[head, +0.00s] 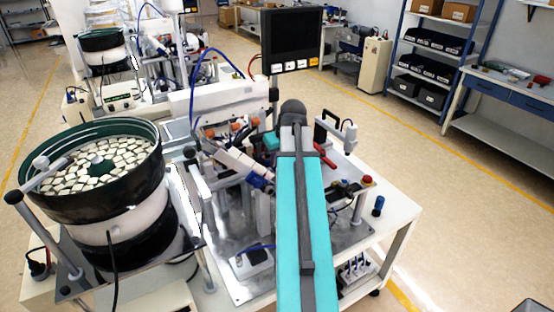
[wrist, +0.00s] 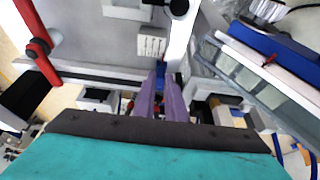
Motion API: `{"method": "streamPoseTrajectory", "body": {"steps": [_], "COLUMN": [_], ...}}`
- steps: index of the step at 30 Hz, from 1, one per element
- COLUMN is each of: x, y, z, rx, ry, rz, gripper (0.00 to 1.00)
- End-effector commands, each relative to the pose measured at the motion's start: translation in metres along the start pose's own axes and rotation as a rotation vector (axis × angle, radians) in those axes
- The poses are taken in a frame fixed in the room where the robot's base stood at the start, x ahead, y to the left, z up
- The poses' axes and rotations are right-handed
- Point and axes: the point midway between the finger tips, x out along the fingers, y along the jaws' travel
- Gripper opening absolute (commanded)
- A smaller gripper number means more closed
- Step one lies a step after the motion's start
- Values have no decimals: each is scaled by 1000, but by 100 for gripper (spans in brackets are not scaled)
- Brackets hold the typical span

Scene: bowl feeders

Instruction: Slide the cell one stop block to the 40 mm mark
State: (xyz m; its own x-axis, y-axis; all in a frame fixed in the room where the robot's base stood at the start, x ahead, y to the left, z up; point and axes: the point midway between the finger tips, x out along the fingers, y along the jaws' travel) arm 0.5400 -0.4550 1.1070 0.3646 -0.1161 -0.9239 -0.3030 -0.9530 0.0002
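My gripper (wrist: 160,80) shows in the wrist view as two purple fingers reaching up from the dark edge of my wrist. The fingers are close together, with a narrow gap between them. A small blue part (wrist: 160,67) shows at the fingertips; I cannot tell whether it is touched or held. I cannot pick out the stop block or the 40 mm mark with certainty. In the head view my teal arm hides my gripper and the work spot below it. The cell one machine plate (head: 238,287) shows around my arm.
A bowl feeder (head: 95,170) full of pale parts stands at the left. In the wrist view a red handle (wrist: 38,48) is at upper left and a blue-edged track (wrist: 270,45) at upper right. A screen (head: 291,40) stands behind. Open floor lies to the right.

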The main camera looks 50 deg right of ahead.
Motion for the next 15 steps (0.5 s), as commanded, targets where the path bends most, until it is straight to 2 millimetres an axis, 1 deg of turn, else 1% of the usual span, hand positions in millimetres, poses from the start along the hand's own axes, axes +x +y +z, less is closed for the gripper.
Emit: {"method": "streamPoseTrajectory", "body": {"steps": [5,7,15], "x": [0,0,1], "y": [1,4,28], "z": [0,0,-1], "rx": [1,1,2], "ry": [0,0,1], "rz": [0,1,1], "gripper": [0,0,0]}}
